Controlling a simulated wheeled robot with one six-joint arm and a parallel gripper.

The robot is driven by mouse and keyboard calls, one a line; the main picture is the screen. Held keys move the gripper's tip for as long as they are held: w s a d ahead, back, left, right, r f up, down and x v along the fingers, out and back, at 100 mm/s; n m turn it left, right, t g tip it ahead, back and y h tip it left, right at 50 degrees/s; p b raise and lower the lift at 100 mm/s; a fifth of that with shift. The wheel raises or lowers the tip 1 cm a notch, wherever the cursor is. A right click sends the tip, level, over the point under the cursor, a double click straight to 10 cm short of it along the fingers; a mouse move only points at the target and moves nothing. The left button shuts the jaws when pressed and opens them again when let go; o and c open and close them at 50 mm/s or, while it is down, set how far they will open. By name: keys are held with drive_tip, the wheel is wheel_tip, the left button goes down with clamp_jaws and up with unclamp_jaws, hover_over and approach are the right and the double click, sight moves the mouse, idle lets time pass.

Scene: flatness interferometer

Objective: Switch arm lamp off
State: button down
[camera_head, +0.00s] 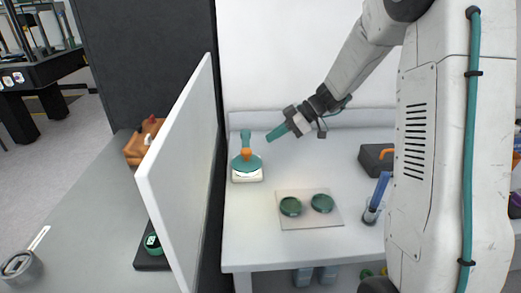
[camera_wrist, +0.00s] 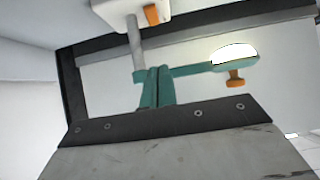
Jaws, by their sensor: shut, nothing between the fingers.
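The arm lamp (camera_head: 246,163) has a teal head and teal arm with an orange knob on top, at the back left of the white bench. Its head (camera_wrist: 234,56) shows a bright white face in the wrist view, so it looks lit. That view seems upside down: a grey post runs from a white base (camera_wrist: 113,10) with an orange part (camera_wrist: 152,15) to the teal arm. My gripper (camera_head: 270,137) is just right of the lamp in the head view, apart from it. Its teal fingers (camera_wrist: 157,88) are shut and empty, and cover part of the lamp's arm in the wrist view.
A pale plate (camera_head: 306,220) with two dark green discs lies at the bench's front middle. A white upright panel (camera_head: 182,175) borders the bench on the left. A dark box (camera_head: 374,158) and a cup with a blue-handled item (camera_head: 372,212) stand right.

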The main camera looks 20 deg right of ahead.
drive_tip(key=x, duration=0.8)
drive_tip(key=shift+a+f, duration=0.15)
drive_tip(key=shift+a, duration=0.1)
drive_tip(key=f, duration=0.1)
drive_tip(key=a+f, duration=0.1)
drive_tip(key=f, duration=0.1)
drive_tip(key=shift+w+f, duration=0.2)
drive_tip(key=shift+w, duration=0.05)
drive_tip(key=shift+f, duration=0.5)
drive_tip(key=shift+a+f, duration=0.1)
drive_tip(key=shift+f, duration=0.1)
drive_tip(key=shift+w+a+r, duration=0.1)
drive_tip(key=shift+a, duration=0.25)
drive_tip(key=shift+w+a+r, duration=0.15)
drive_tip(key=shift+a, duration=0.2)
drive_tip(key=shift+a, duration=0.1)
